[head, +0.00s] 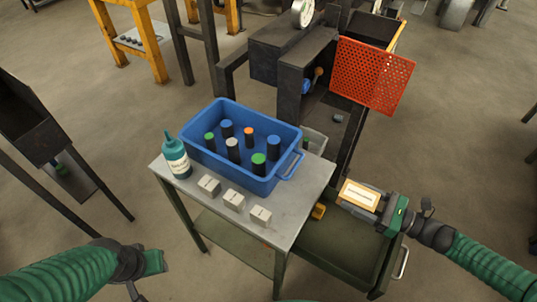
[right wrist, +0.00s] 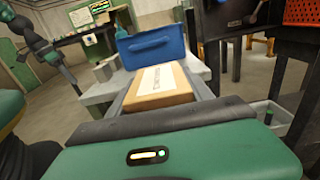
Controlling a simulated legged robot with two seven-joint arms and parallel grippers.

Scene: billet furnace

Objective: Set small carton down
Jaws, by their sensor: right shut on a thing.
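The small carton (head: 360,196) is tan with a white label. My right gripper (head: 366,203) is shut on it, to the right of the grey-topped table (head: 313,190) in the head view. The carton appears over a dark green cabinet there; its height above it is hard to tell. In the right wrist view the carton (right wrist: 160,85) lies between the two fingers, with the table (right wrist: 98,88) beyond. My left gripper (head: 150,263) is low at the left, in front of the table, and its fingers do not show clearly.
A blue crate (head: 228,180) holding several dark cylinders with coloured tops fills much of the table. A teal bottle (head: 177,158) and three pale blocks (head: 233,201) stand beside it. The dark green cabinet (head: 340,250) is at the right. An orange perforated panel (head: 375,75) stands behind.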

